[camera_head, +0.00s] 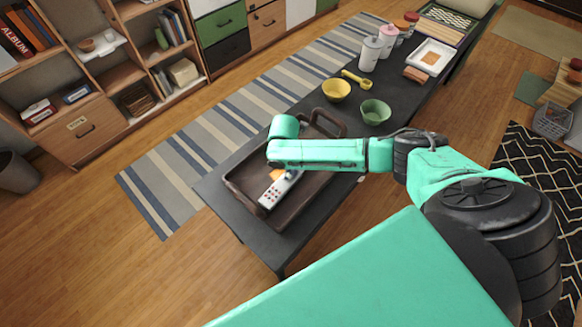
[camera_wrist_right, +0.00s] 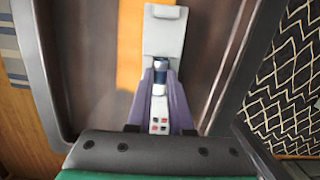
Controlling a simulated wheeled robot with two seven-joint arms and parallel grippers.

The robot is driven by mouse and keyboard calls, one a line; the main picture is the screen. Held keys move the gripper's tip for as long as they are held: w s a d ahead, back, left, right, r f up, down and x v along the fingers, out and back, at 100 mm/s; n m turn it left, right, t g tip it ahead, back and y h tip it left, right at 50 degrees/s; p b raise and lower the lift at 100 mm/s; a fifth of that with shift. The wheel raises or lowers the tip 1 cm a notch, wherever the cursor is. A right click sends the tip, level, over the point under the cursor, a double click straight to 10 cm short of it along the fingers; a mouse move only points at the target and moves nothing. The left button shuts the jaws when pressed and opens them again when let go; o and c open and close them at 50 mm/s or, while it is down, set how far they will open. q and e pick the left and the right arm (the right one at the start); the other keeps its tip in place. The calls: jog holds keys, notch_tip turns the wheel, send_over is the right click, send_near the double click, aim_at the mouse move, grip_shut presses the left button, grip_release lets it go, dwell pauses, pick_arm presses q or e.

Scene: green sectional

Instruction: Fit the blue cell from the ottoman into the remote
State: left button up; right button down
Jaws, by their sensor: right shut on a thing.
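The remote (camera_head: 277,188) is pale grey with dark and red buttons and lies in the brown tray (camera_head: 232,186) on the dark table. In the right wrist view, its button end (camera_wrist_right: 158,125) shows between my fingers and a pale flat part (camera_wrist_right: 164,32) shows beyond the fingertips. My right gripper (camera_wrist_right: 160,76) is shut on the blue cell (camera_wrist_right: 160,80), a dark blue and whitish cylinder directly over the remote's middle. I cannot tell whether the cell touches the remote. In the head view my arm hides the fingertips. My left gripper is not in view.
The tray's raised walls stand around the remote, and an orange patch (camera_wrist_right: 130,40) lies beside it. A yellow bowl (camera_head: 336,90), a green bowl (camera_head: 375,111) and bottles (camera_head: 370,54) stand farther along the table. The table's near left end (camera_head: 270,242) is bare.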

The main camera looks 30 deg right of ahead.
jog(key=c, duration=0.7)
grip_release()
jog(key=shift+c, duration=0.2)
jog(key=shift+r, duration=0.1)
notch_tip(320, 180, up, 14)
jog(key=a, duration=0.1)
jog(key=shift+s+a+r+b, duration=0.15)
jog(key=shift+s+a+b, duration=0.15)
jog(key=shift+s+b, duration=0.1)
